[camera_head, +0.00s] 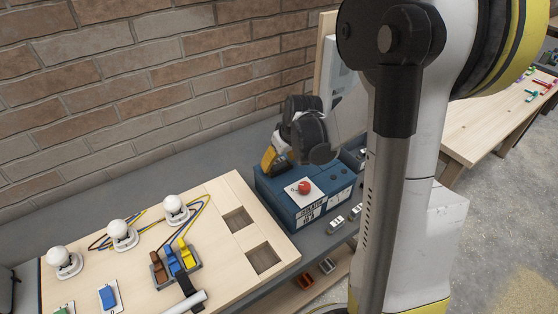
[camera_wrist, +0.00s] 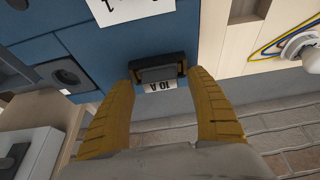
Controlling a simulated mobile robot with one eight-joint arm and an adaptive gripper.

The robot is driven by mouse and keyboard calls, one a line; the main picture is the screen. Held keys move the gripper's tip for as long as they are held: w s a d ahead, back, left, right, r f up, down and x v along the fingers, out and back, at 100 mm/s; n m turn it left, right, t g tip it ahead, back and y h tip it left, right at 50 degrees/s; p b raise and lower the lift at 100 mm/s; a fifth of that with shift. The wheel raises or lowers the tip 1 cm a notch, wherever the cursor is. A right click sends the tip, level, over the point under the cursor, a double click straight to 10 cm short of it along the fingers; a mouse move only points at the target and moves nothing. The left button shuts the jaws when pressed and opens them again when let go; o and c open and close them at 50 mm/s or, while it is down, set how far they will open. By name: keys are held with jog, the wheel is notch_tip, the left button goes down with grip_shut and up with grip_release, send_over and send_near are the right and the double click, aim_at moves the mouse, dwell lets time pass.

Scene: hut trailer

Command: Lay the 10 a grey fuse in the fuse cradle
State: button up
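My gripper (camera_wrist: 160,72) points down at the blue box; in the head view its yellow fingers (camera_head: 270,158) are at the box's back left corner. In the wrist view a dark grey block with black ends (camera_wrist: 158,73), likely the grey fuse, sits between the fingertips. A white label reading 10 A (camera_wrist: 163,86) shows beside it, upside down. The fingertips are at the block's two ends; I cannot tell whether they press on it. The block looks close to the blue box (camera_head: 318,210). I cannot make out which part is the fuse cradle.
A red button (camera_head: 304,187) sits on the box's white plate. Left is a wooden board (camera_head: 218,288) with bulbs, coloured levers (camera_head: 174,262) and two square recesses (camera_head: 263,258). Small pale items (camera_head: 336,225) lie in front of the box. A brick wall (camera_head: 150,70) stands behind.

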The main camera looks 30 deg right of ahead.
jog(key=v, duration=1.2)
jog(key=s+a+f+t+b, duration=0.1)
jog(key=s+a+f+b, duration=0.1)
jog(key=s+a, duration=0.4)
jog(key=s+a+f+t+b, duration=0.1)
jog(key=s+a+f+b, duration=0.1)
jog(key=s+a+b, duration=0.3)
jog(key=s+a, duration=0.2)
jog(key=a, duration=0.2)
jog(key=shift+a+f+t, duration=0.3)
jog(key=shift+a, duration=0.05)
